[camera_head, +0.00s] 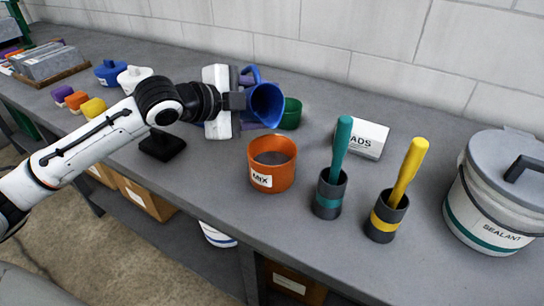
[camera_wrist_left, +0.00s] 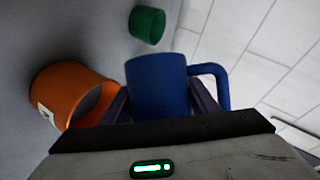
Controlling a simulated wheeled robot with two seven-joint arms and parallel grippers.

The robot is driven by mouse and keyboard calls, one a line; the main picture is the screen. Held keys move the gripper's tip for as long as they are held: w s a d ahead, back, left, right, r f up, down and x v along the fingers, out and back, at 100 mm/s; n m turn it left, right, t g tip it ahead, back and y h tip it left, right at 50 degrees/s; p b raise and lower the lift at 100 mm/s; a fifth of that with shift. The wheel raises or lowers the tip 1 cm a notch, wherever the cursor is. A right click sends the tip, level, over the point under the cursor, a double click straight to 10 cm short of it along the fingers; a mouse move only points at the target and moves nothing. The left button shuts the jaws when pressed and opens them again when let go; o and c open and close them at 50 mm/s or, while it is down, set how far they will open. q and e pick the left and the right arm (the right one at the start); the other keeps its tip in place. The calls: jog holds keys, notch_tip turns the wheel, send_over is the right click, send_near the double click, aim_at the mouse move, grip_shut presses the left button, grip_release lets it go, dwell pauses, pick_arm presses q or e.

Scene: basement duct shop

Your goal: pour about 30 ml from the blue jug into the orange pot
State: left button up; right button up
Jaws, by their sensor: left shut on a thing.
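The blue jug (camera_head: 267,103) is held in my left gripper (camera_head: 243,101), tilted with its open mouth toward the right of the head view. It stands out above the bench, up and left of the orange pot. The left wrist view shows the jug (camera_wrist_left: 157,85) between the two fingers, with its handle on the right. The orange pot (camera_head: 289,177), labelled MIX, sits upright on the bench with darker contents inside; it also shows at the left of the wrist view (camera_wrist_left: 62,83). No stream shows between jug and pot. The jug's contents are not visible. My right gripper is not in view.
A green cup (camera_head: 291,113) stands behind the jug. Right of the pot are two dark holders with a teal handle (camera_head: 341,146) and a yellow handle (camera_head: 409,170), a white box (camera_head: 370,140) and a SEALANT bucket (camera_head: 490,215). Small coloured containers (camera_head: 93,107) sit left.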

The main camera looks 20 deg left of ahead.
pick_arm(q)
jog(key=shift+b, duration=0.45)
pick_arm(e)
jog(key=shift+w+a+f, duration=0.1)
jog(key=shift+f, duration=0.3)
pick_arm(q)
jog(key=shift+f+m+t+b, duration=0.1)
jog(key=shift+m+t+b, duration=0.2)
jog(key=shift+b, duration=0.05)
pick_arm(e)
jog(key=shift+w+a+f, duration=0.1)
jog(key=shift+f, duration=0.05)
pick_arm(q)
jog(key=shift+y, duration=0.3)
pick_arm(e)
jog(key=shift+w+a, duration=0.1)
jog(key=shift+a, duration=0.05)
pick_arm(q)
jog(key=shift+d+r+m+b, duration=0.1)
jog(key=shift+r+m+b, duration=0.3)
jog(key=shift+b, duration=0.45)
jog(key=shift+s+r, duration=0.1)
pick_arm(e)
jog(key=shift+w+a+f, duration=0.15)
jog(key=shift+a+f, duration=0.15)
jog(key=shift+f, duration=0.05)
pick_arm(q)
jog(key=shift+w+a, duration=0.2)
jog(key=shift+w, duration=0.05)
